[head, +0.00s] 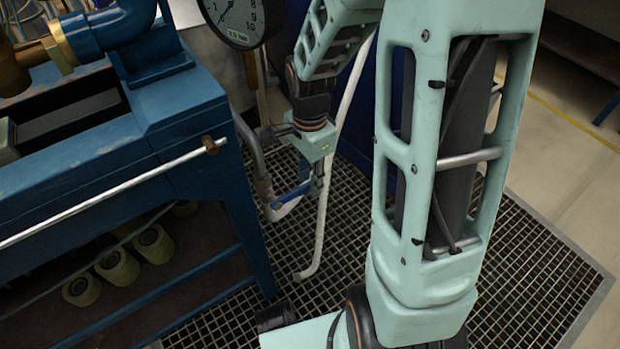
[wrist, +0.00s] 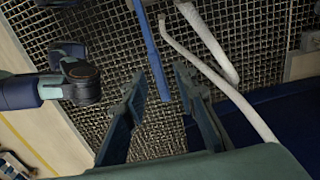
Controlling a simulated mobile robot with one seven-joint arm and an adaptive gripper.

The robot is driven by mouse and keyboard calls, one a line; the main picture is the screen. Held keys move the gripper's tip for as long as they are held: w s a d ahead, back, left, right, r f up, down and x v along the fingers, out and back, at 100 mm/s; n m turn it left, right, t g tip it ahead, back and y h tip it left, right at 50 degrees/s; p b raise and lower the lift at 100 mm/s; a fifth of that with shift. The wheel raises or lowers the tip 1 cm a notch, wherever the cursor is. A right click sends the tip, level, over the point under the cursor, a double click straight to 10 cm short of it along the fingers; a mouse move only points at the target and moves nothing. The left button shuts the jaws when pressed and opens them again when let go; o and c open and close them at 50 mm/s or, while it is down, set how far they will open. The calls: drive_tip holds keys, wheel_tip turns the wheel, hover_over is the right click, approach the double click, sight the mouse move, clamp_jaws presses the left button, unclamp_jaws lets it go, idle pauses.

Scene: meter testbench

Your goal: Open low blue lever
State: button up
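The low blue lever (head: 291,195) is a narrow blue bar near the pipework beside the blue bench, low over the floor grating. In the wrist view the blue lever (wrist: 151,48) runs from the top edge down to between my two fingers. My gripper (head: 312,178) points down right at the lever in the head view. In the wrist view my gripper (wrist: 160,76) is open, with a finger on each side of the lever's end and visible gaps. I cannot tell whether any finger touches it. The lever's pivot is not clear.
A pale hose (head: 335,150) hangs beside my gripper; pale pipes (wrist: 215,80) run right of the lever. The blue bench (head: 185,115) stands at left with a metal rail (head: 110,192). A pressure gauge (head: 236,15) is above. Floor grating (head: 540,270) is clear at right.

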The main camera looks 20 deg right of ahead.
clamp_jaws()
idle(0.5)
